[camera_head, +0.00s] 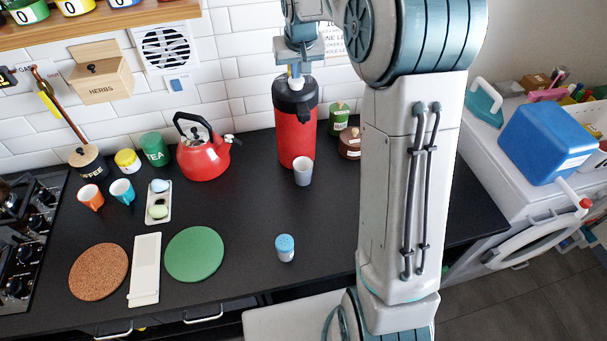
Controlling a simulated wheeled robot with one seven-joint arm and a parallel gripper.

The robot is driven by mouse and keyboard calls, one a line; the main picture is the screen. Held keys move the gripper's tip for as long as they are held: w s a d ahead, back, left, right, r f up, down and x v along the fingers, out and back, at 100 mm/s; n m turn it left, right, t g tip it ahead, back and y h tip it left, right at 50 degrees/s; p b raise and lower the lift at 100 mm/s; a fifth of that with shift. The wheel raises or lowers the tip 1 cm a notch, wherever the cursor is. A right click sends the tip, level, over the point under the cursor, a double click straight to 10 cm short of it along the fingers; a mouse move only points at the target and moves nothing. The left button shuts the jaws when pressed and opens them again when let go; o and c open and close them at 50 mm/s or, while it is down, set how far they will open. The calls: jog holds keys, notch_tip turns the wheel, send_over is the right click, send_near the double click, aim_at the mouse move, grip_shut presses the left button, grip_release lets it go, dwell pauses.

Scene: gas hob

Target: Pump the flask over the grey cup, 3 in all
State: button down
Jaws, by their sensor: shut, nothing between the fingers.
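The red flask (294,133) with a black top stands upright on the dark counter near the tiled wall. The grey cup (303,171) stands upright on the counter just in front of it, on the spout side. What the cup holds is too small to tell. My gripper (295,80) points down at the flask's black top, with its fingers together and nothing held. It is at or just above the lid; I cannot tell whether it touches or whether the pump is pressed. My arm covers the counter to the right of the flask.
A red kettle (203,155) stands left of the flask. A blue-topped shaker (285,248) stands alone in front. A green mat (194,254) and a cork mat (99,271) lie front left. A brown pot (350,143) and green tin (339,118) stand right of the flask.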

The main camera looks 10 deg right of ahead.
jog(key=shift+f+b, duration=0.35)
jog(key=shift+f, duration=0.2)
jog(key=shift+r, duration=0.1)
jog(key=shift+r+p, duration=0.9)
jog(key=shift+r, duration=0.3)
jog(key=shift+f, duration=0.15)
